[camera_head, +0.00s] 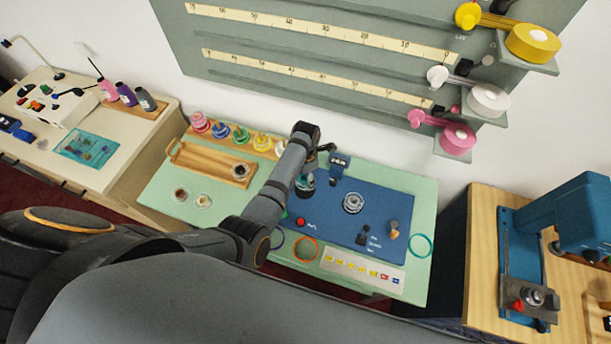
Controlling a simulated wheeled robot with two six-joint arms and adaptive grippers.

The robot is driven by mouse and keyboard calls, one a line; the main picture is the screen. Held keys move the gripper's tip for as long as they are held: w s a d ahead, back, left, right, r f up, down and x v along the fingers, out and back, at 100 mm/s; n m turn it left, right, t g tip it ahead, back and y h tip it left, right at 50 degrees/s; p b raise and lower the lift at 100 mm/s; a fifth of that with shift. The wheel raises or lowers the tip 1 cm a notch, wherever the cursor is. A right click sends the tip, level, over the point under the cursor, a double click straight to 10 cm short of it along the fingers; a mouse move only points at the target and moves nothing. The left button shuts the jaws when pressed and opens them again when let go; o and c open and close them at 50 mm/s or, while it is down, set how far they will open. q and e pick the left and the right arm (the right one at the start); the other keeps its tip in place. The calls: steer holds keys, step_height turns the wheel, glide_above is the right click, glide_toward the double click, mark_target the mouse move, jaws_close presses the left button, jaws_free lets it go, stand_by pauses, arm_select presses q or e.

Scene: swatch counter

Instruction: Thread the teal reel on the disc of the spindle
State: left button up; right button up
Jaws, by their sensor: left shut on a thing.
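My left arm reaches in from the left over the mint counter, its wrist at the top. My left gripper (304,179) points down behind the forearm and is mostly hidden. The spindle (352,202), a pale round disc with a centre post, stands on the blue mat to the right of the held reel. The reel and the disc look apart. My right gripper is not in view.
The blue mat (375,212) carries a red button (300,221) and a small tan-topped peg (394,228). Several coloured reels stand along the back left by a wooden tray (212,163). A teal ring (420,246) lies at right. A blue press (575,215) stands farther right.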

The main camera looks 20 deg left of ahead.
arm_select(q)
steer(key=shift+f, duration=0.15)
steer(key=shift+f+b, duration=0.9)
steer(key=shift+f, duration=0.25)
steer(key=o, duration=1.2)
steer(key=shift+c, duration=0.2)
